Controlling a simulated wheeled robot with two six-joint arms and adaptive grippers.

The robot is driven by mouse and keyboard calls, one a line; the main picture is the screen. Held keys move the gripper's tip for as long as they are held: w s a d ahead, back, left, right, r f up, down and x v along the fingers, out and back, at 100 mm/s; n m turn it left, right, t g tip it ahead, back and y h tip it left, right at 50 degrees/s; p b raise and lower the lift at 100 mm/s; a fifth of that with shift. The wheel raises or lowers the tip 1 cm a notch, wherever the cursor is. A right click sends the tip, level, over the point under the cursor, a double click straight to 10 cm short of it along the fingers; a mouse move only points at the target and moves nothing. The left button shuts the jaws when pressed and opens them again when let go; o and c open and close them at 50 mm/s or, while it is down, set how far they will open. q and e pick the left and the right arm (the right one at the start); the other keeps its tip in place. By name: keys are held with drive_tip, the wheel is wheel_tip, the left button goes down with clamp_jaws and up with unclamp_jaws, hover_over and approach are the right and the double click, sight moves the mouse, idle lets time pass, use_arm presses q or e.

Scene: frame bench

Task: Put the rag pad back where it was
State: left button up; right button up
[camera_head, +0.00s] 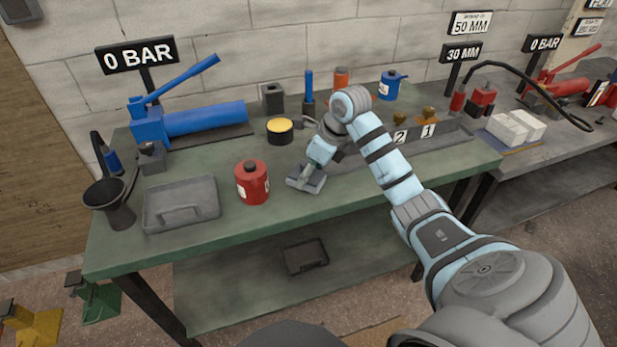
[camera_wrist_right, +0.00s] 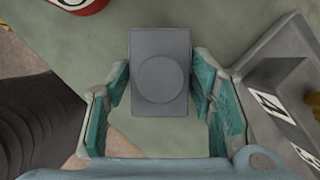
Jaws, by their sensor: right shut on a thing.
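A grey rectangular block with a round raised disc on top, which I take to be the rag pad (camera_wrist_right: 160,120), is between the fingers of my right gripper (camera_wrist_right: 160,80). In the head view the pad (camera_head: 304,183) is at or just above the green bench (camera_head: 225,222), near the front edge, right of a red can. I cannot tell whether it touches the bench top. My right gripper (camera_head: 309,170) is shut on it, reaching down from above. My left gripper is not in view.
The red can (camera_head: 252,183) stands close left of the pad. A grey tray (camera_head: 181,204) and a dark funnel cup (camera_head: 109,203) are farther left. A yellow-topped tin (camera_head: 280,130) is behind. A long trough with numbered tags (camera_head: 455,135) lies right, partly behind my arm.

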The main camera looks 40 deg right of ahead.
drive_tip(key=shift+f, duration=0.4)
drive_tip(key=shift+f, duration=0.1)
drive_tip(key=o, duration=0.8)
drive_tip(key=shift+o, duration=0.2)
drive_tip(key=p+v, duration=0.2)
drive_tip(key=v, duration=1)
drive_tip(key=shift+r, duration=0.25)
drive_tip(key=shift+w, duration=0.1)
